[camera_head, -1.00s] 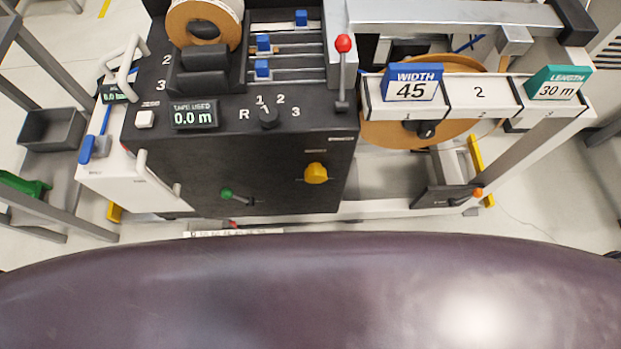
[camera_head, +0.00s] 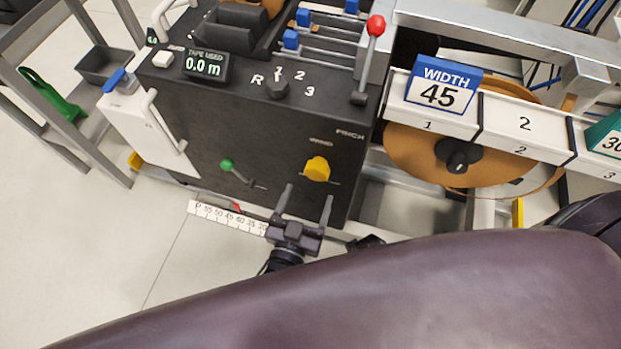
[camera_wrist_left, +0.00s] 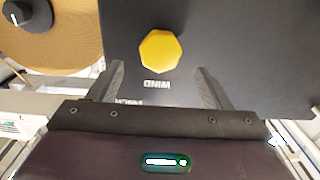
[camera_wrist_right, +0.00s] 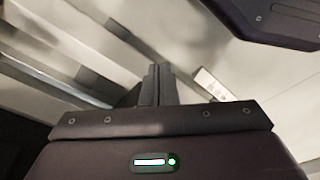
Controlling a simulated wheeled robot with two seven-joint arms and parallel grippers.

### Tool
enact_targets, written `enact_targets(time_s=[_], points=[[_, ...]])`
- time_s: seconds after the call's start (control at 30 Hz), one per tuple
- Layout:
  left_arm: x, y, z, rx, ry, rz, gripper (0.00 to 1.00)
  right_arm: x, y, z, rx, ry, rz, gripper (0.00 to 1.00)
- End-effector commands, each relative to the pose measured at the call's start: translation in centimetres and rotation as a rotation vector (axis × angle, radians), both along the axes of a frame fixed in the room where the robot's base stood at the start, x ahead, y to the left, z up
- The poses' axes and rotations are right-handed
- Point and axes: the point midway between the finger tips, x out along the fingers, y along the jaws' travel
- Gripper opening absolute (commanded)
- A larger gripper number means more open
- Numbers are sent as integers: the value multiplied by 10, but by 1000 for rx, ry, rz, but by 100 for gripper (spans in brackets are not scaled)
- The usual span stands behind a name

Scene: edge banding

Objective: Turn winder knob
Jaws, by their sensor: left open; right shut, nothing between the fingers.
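The yellow winder knob (camera_head: 317,168) sits on the black front panel of the machine, beside the word WIND. It also shows in the left wrist view (camera_wrist_left: 160,50), just beyond the fingertips and roughly centred between them. My left gripper (camera_head: 306,200) is open, its two fingers pointing at the panel just below the knob, and the knob is not gripped. My right gripper (camera_wrist_right: 157,72) is shut and empty in the right wrist view, with its fingers together, away from the knob.
A green-knobbed lever (camera_head: 227,165) is left of the knob on the same panel. A ruler strip (camera_head: 225,217) lies along the panel's foot. A red-knobbed lever (camera_head: 375,27) stands above. A tape reel (camera_head: 425,155) and the WIDTH 45 sign (camera_head: 440,90) are at right.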

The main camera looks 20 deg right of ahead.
Motion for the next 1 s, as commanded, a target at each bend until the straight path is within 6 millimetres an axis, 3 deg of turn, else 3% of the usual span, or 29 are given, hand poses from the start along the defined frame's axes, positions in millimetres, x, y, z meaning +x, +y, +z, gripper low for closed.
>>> enact_targets(time_s=[0.3, 0.73, 1.0], points=[[42, -28, 0, 0, 0, 1, 72, 5, 3, 9, 3, 3, 5, 0], [52, -34, -1, 1, 2, 0, 72, 6, 5, 12, 3, 6, 7, 0], [52, -34, -1, 1, 2, 0, 37, 6, 5, 12, 4, 6, 7, 0]])
